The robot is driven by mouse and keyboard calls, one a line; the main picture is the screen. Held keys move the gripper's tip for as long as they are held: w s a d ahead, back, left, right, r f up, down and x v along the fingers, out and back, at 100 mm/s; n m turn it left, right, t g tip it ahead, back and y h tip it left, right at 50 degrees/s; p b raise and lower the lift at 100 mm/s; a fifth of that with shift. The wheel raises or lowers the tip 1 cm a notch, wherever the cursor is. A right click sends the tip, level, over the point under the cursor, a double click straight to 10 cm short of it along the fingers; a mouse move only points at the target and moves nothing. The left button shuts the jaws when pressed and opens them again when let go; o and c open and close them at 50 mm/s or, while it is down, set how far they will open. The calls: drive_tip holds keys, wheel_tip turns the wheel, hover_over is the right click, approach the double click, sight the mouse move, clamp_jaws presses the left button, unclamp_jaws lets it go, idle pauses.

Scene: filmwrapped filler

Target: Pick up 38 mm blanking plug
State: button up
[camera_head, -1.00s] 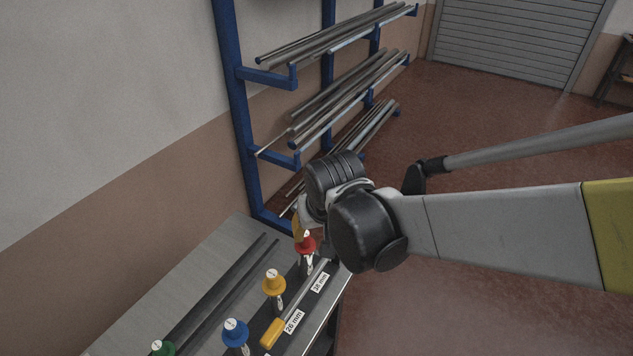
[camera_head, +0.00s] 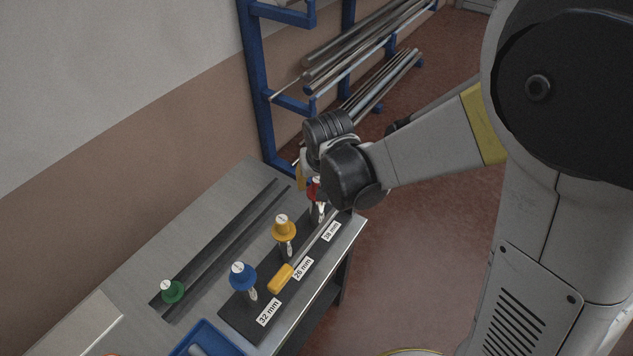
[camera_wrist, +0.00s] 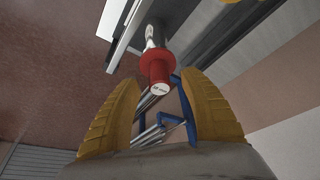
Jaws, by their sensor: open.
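The red plug (camera_head: 314,188) stands at the far end of a dark strip on the bench, by the "38 mm" label (camera_head: 331,231). My gripper hides much of it in the head view. In the wrist view, the red plug (camera_wrist: 156,72) shows its round cap facing the camera, with a metallic body behind it. My gripper (camera_wrist: 160,82) is open. Its two yellow fingers lie either side of the cap's line, with gaps visible on both sides. Whether the cap is between the tips or just beyond them I cannot tell. In the head view, my gripper (camera_head: 304,178) is at the red plug.
A yellow plug (camera_head: 284,228) and a blue plug (camera_head: 242,275) stand along the same strip. A yellow-handled tool (camera_head: 281,279) lies beside them. A green plug (camera_head: 172,291) is near dark rails. A blue tray (camera_head: 208,338) is at front. A blue rack (camera_head: 258,90) holds bars behind.

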drive_tip(key=shift+w+f, duration=0.15)
drive_tip(key=shift+f, duration=0.35)
drive_tip(key=shift+r, duration=0.1)
clamp_jaws()
drive_tip(key=shift+r, duration=0.15)
